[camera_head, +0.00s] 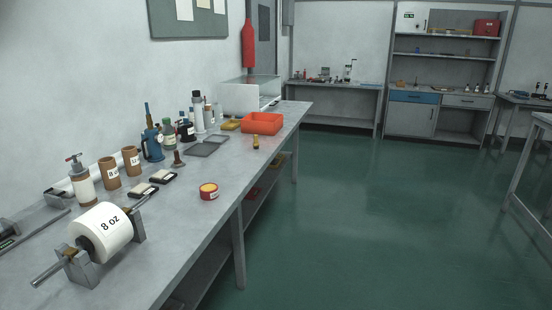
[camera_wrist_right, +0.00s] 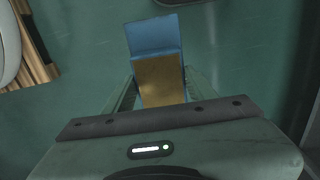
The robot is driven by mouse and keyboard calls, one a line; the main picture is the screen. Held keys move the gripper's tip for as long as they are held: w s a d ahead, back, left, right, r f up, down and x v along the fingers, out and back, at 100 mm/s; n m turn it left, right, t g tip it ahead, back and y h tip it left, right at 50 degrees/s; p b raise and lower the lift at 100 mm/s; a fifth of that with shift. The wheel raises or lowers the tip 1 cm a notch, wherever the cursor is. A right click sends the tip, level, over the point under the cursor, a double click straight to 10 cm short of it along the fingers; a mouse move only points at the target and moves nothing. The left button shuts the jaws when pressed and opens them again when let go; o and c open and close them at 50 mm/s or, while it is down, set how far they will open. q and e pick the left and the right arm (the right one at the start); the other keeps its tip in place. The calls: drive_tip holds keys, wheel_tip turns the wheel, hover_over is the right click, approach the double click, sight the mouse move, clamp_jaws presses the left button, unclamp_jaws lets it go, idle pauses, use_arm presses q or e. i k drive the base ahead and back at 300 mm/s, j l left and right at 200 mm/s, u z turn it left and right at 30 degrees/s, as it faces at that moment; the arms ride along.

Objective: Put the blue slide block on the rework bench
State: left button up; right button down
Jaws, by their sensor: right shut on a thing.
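The blue slide block (camera_wrist_right: 153,38) shows in the right wrist view, with a blue upper part and a brass-coloured face nearer the wrist. My right gripper (camera_wrist_right: 160,85) is shut on it, with a finger at each side, and green floor shows around it. Neither gripper shows in the head view. No bench there is clearly labelled as the rework bench. The candidates are the long grey bench (camera_head: 217,172) at the left, the back bench (camera_head: 335,84) with small tools on it, and benches at the right edge.
A shelf unit (camera_head: 445,60) stands at the back. Open green floor (camera_head: 370,210) fills the middle. A table (camera_head: 541,119) stands at the right edge.

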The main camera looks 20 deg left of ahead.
sight(226, 170)
drive_tip(key=i+l+u, duration=0.1)
drive_tip(key=i+u, duration=0.35)
drive_tip(key=i+l+u, duration=0.25)
drive_tip(key=u, duration=0.25)
drive_tip(key=i+l+u, duration=0.75)
drive_tip(key=l+u, duration=0.15)
drive_tip(key=i+l+u, duration=0.15)
drive_tip(key=l+u, duration=0.8)
drive_tip(key=l, duration=0.2)
drive_tip(key=i, duration=0.05)
